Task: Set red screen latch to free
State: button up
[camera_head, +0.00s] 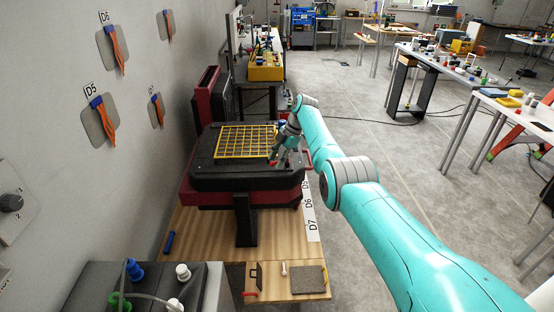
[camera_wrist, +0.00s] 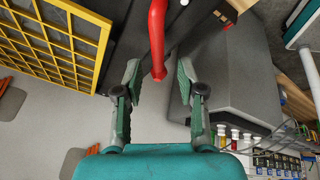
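The red latch (camera_wrist: 157,35) is a curved red bar in the wrist view, its end between my two fingertips. My gripper (camera_wrist: 160,82) is open, with a finger on each side of the latch and visible gaps to both. The yellow grid screen (camera_head: 246,142) lies on the black machine (camera_head: 225,181) in the head view and also shows at upper left in the wrist view (camera_wrist: 60,50). In the head view my gripper (camera_head: 284,150) is over the machine's right side, just right of the screen, and largely hides the latch.
The machine stands on a wooden table (camera_head: 190,230) beside the left wall, where orange-and-blue hanging tools (camera_head: 105,120) are mounted. A grey box with bottles (camera_head: 135,290) is in front. A yellow case (camera_head: 265,68) stands behind.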

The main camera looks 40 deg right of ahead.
jog(key=v, duration=1.2)
jog(key=shift+s, duration=0.1)
dwell(0.4)
